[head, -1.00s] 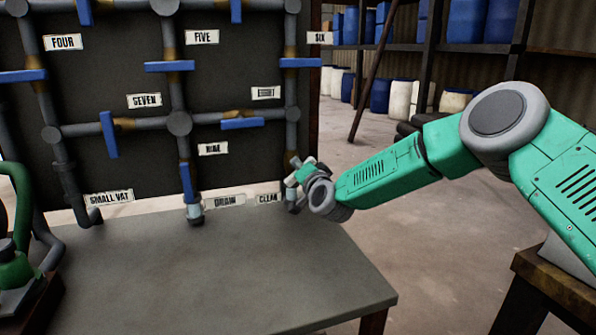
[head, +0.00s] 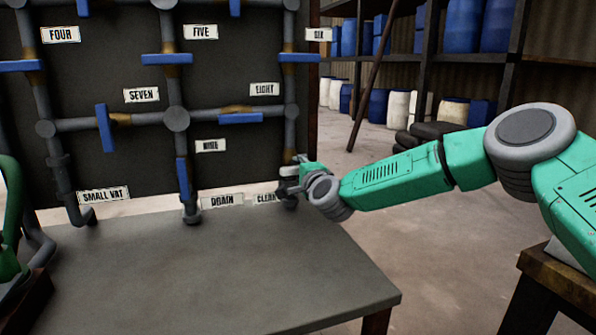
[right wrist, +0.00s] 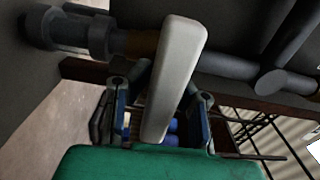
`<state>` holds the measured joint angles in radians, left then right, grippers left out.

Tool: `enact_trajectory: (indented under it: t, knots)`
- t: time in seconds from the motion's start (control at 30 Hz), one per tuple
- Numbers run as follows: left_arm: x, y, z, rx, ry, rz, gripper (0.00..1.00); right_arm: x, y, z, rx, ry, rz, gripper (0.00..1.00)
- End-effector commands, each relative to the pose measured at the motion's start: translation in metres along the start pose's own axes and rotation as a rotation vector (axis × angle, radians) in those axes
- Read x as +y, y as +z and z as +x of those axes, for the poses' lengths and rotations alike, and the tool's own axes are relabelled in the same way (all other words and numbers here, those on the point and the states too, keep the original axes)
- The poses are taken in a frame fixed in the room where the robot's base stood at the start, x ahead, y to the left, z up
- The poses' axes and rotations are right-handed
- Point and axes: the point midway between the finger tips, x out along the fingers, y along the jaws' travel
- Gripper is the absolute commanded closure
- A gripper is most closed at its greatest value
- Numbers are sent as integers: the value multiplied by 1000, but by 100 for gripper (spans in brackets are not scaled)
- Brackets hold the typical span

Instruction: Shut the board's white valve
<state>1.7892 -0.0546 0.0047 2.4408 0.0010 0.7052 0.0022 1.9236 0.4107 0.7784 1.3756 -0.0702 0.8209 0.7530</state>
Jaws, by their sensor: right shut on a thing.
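The dark board (head: 120,65) carries grey pipes with several blue valve handles. The white valve handle (head: 299,159) is at the bottom right of the pipework, just above the label CLEAN, mostly hidden by my right gripper (head: 290,180). In the right wrist view, the long white handle (right wrist: 178,75) lies across the grey pipe in the picture. It stands between the two fingers of my right gripper (right wrist: 162,100), which is shut on it.
A grey table (head: 240,270) stands before the board, its top mostly clear. A green curved thing (head: 10,230) is at the left edge. A wooden stand (head: 550,285) is at the lower right. Shelves with blue barrels (head: 465,25) stand behind, with open floor between.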

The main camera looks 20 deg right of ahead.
Motion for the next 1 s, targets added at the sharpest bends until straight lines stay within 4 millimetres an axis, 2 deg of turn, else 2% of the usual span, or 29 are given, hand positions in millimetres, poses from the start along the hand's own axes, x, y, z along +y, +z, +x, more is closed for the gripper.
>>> enact_trajectory:
  t: [0.03,0.53,0.57,0.6,1.0]
  knots:
    - [0,0,1,0,0,0,0,9,0,-2,-2,14,8,100]
    - [0,0,2,0,0,0,0,10,0,-2,-2,17,21,100]
    - [0,0,2,0,0,0,0,10,0,-2,-2,17,21,73]
    - [0,0,2,0,0,0,0,10,0,-2,-2,16,21,63]
    - [0,2,1,3,0,0,0,4,0,-6,-1,6,21,63]
